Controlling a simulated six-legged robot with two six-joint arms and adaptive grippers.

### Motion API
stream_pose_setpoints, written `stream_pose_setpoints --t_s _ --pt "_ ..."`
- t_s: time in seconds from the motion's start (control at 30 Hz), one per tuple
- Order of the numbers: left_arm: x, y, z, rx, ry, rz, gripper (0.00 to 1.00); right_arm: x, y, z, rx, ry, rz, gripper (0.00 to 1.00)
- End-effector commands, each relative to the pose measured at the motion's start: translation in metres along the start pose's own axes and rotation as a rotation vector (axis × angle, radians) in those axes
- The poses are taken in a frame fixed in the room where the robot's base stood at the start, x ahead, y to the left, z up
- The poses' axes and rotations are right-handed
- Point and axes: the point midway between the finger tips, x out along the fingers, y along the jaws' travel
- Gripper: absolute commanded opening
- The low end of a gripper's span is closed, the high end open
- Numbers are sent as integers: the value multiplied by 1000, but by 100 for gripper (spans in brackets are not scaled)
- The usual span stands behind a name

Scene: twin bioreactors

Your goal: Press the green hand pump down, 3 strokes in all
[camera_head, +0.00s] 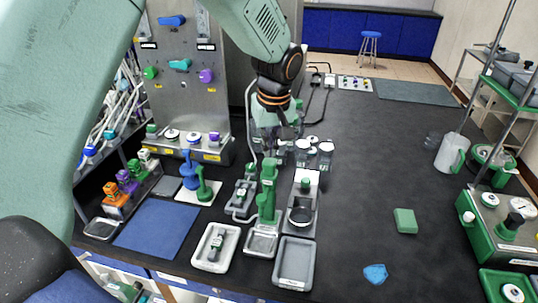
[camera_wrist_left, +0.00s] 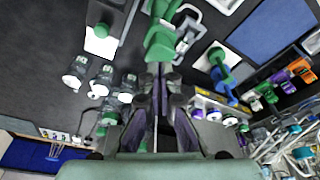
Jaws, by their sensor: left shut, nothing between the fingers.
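The green hand pump (camera_head: 268,176) stands upright on the dark bench, in the middle of the head view, behind a small grey tray. In the left wrist view its green parts (camera_wrist_left: 161,40) lie just beyond my fingertips. My left gripper (camera_head: 272,148) comes down from above and is right over or just behind the pump top; I cannot tell whether it touches. In the left wrist view my left gripper (camera_wrist_left: 158,72) has its fingers together with nothing between them. My right gripper is in neither view.
Grey trays (camera_head: 294,262) lie in front. The bench right of the pump is mostly clear, with a green block (camera_head: 405,221).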

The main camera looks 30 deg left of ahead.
Motion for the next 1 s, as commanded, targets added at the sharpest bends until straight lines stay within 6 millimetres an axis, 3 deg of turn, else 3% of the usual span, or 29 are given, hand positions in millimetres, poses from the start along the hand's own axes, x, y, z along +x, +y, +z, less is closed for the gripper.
stream_pose_setpoints --t_s 0.5,1.0 --pt "1 0 0 0 0 0 0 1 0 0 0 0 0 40" --pt "17 0 4 0 0 -1 0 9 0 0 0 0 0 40"
